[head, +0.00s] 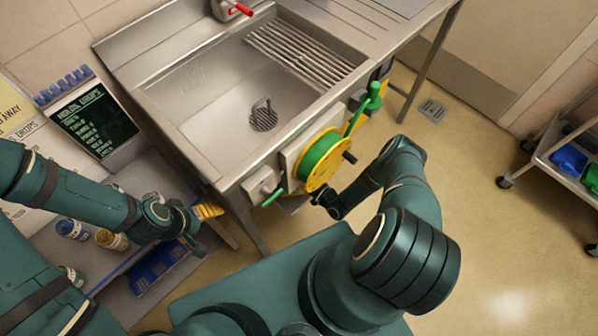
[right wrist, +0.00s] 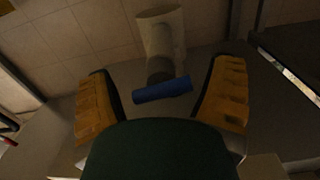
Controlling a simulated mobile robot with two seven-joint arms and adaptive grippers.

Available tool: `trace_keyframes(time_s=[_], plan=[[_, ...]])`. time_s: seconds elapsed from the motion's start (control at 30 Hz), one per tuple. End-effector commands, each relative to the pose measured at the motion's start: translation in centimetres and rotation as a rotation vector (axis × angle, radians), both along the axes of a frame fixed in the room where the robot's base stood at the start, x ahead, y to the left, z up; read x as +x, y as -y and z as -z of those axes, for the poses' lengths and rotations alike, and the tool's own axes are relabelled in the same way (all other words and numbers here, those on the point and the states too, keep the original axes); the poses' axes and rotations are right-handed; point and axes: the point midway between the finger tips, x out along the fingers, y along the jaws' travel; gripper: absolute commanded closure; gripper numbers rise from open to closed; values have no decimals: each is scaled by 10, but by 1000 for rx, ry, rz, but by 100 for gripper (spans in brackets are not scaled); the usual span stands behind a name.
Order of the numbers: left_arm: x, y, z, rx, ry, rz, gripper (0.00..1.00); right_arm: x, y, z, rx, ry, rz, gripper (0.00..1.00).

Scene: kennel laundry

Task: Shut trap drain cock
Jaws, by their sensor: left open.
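In the right wrist view a blue bar handle (right wrist: 163,90) sits crosswise at the lower end of a pale pipe fitting (right wrist: 162,38), tilted slightly up to the right. It looks like the drain cock's handle. My right gripper (right wrist: 166,70) is open, with its orange fingers on either side of the handle and clear gaps to both. My left gripper (head: 208,212) is open and empty, left of the sink's front leg.
The steel sink (head: 185,112) has a yellow-green wheel (head: 322,160), a green lever (head: 365,108) and a short green handle (head: 273,198) on its front. A red-handled tap (head: 238,10) is above. A trolley (head: 570,165) stands right. The floor on the right is clear.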

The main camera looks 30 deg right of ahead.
Motion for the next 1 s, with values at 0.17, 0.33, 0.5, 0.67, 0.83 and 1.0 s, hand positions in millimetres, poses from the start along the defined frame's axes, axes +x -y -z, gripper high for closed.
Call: trace_keyframes(time_s=[0.17, 0.33, 0.5, 0.67, 0.83, 1.0], plan=[[0, 0, 0, 0, 0, 0, 9, 0, 1, 0, -1, 0, 0, 77], [0, 0, 0, 0, 0, 0, 9, 0, 1, 0, -2, 1, 2, 80], [0, 0, 0, 0, 0, 0, 9, 0, 2, 0, 32, -11, 1, 80], [0, 0, 0, 0, 0, 0, 9, 0, 2, 0, 117, -42, 2, 80], [0, 0, 0, 0, 0, 0, 9, 0, 3, 0, 143, -50, 5, 80], [0, 0, 0, 0, 0, 0, 9, 0, 4, 1, 143, -50, 6, 80]])
